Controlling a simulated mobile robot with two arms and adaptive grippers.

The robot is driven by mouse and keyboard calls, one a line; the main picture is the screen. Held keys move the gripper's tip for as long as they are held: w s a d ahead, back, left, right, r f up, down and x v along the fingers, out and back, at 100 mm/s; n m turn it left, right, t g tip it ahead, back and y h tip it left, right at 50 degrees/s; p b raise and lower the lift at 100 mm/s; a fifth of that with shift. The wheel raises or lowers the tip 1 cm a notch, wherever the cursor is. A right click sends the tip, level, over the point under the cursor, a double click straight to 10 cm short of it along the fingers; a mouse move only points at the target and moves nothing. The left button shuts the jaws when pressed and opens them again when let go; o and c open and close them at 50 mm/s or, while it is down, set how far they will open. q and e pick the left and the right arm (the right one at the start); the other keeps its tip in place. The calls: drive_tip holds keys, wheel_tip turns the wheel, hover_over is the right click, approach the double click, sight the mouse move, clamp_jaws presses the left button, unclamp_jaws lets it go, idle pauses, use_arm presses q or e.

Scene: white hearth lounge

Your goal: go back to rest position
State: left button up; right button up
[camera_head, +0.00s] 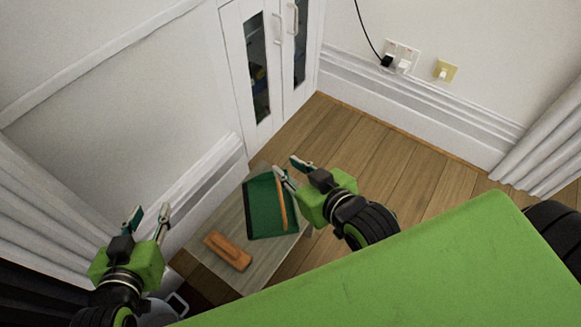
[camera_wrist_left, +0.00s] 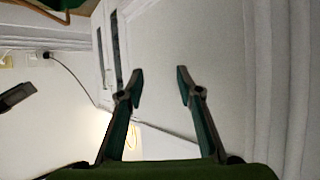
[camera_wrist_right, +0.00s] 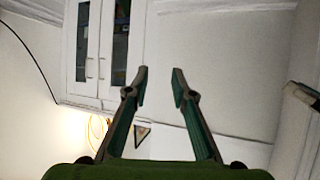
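My left gripper (camera_head: 149,222) is open and empty at the lower left of the head view, beside the white wall. Its spread fingers also show in the left wrist view (camera_wrist_left: 158,85), with nothing between them. My right gripper (camera_head: 289,170) is open and empty near the middle of the head view, seen over the edge of the green item on the low table. In the right wrist view its fingers (camera_wrist_right: 160,85) stand apart with nothing between them.
A low wooden table (camera_head: 208,262) holds a green dustpan-like item (camera_head: 262,207) and an orange-brown brush-like block (camera_head: 227,251). A white cabinet (camera_head: 270,60) with glass panels stands behind. Wall sockets (camera_head: 402,57) and a curtain (camera_head: 545,150) are at right. Wooden floor (camera_head: 400,165) is clear.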

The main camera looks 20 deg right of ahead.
use_arm(q)
drive_tip(key=shift+r, duration=0.1)
idle(0.4)
